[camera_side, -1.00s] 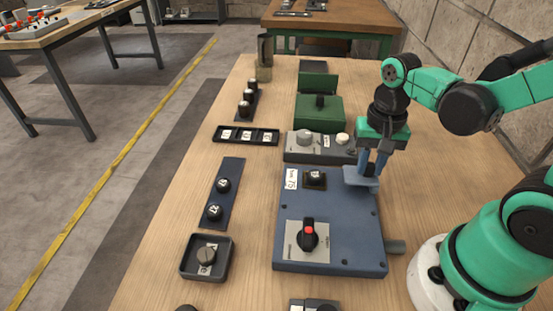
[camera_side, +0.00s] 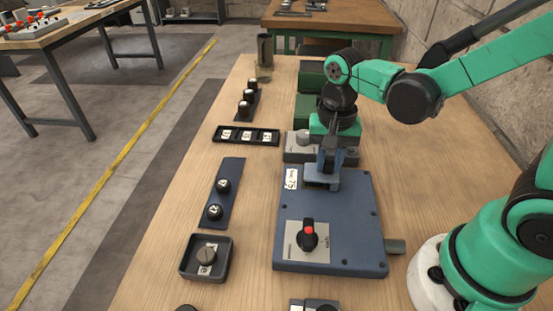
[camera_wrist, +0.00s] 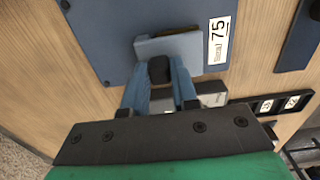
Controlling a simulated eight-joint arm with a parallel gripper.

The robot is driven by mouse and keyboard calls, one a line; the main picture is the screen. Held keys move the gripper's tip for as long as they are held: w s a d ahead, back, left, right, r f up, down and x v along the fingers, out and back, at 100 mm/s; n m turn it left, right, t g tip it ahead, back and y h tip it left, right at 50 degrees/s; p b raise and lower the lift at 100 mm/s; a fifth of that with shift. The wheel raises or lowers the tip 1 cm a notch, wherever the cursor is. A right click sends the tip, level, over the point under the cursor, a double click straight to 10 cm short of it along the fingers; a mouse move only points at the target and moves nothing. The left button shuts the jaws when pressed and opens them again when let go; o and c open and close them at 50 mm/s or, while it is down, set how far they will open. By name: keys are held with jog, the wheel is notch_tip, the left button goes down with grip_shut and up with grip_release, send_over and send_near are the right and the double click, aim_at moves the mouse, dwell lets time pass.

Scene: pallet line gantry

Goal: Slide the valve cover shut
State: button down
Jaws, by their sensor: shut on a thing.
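The valve cover (camera_side: 322,178) is a light blue plate on top of the blue box (camera_side: 350,215), near its far edge beside the "75" label. My gripper (camera_side: 328,162) is shut on the cover's upright dark tab. In the wrist view the blue fingers of my gripper (camera_wrist: 160,75) stand on both sides of that tab, and the cover (camera_wrist: 178,44) lies flat beneath. The black knob in the opening is hidden under the cover. A thin brownish edge of the opening's frame shows along one side of the cover.
A black knob with a red mark (camera_side: 308,234) stands on the box's near part. A grey box with knobs (camera_side: 298,151) and a green box (camera_side: 309,104) stand behind. A black tray (camera_side: 246,136), a blue strip with two knobs (camera_side: 223,192) and a square dish (camera_side: 187,268) lie left.

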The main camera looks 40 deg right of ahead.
aim_at(327, 161)
jog(key=shift+w+a, duration=0.15)
jog(key=shift+w, duration=0.05)
jog(key=c, duration=0.7)
grip_release()
jog(key=shift+r, duration=0.1)
jog(key=shift+r, duration=2.7)
jog(key=shift+s, duration=0.1)
jog(key=n+t, duration=0.2)
jog(key=d+r+n+t, duration=0.1)
jog(key=n, duration=0.1)
jog(key=shift+s+r+t, duration=0.1)
jog(key=shift+s+t, duration=0.15)
jog(key=shift+t, duration=0.05)
jog(key=n+t, duration=0.2)
jog(key=n, duration=0.1)
jog(key=r+n+t, duration=0.1)
jog(key=n, duration=0.1)
jog(key=shift+d+t, duration=0.3)
jog(key=shift+d, duration=0.05)
